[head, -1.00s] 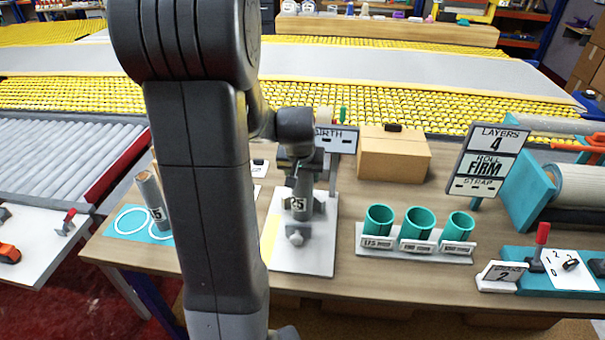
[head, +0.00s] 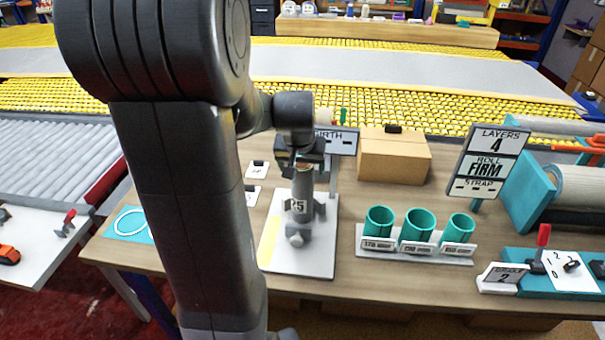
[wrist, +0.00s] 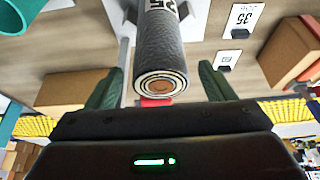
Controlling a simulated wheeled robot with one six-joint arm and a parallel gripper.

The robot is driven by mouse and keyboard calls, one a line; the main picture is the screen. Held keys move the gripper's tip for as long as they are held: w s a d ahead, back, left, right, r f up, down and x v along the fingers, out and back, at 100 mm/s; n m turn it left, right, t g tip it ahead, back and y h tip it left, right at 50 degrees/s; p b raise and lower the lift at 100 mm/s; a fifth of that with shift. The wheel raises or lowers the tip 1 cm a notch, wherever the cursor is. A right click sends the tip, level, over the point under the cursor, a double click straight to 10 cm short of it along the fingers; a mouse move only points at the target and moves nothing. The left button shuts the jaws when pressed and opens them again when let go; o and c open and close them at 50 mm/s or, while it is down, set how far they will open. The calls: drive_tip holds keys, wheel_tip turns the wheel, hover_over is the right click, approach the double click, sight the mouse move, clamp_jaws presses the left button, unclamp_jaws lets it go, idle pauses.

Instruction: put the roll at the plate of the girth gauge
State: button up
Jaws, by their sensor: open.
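The roll (head: 301,200), grey with a number label, stands upright at the girth gauge, over its pale plate (head: 318,262). Grey gauge parts sit close around its lower part; I cannot tell whether they touch it. In the wrist view the roll (wrist: 160,60) shows its layered, spiral end towards me. My gripper (head: 300,160) is just above the roll's top. In the wrist view its green-grey fingers (wrist: 158,88) are apart, one on each side of the roll, with gaps. The gauge's GIRTH sign (head: 337,140) is partly hidden by my arm.
A rack with teal cups (head: 416,232) stands right of the gauge, a cardboard box (head: 394,156) behind it. A LAYERS 4, ROLL FIRM sign (head: 486,160) stands farther right. A blue mat (head: 127,224) at the left is partly hidden by my arm.

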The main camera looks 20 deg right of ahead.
drive_tip(key=v, duration=0.7)
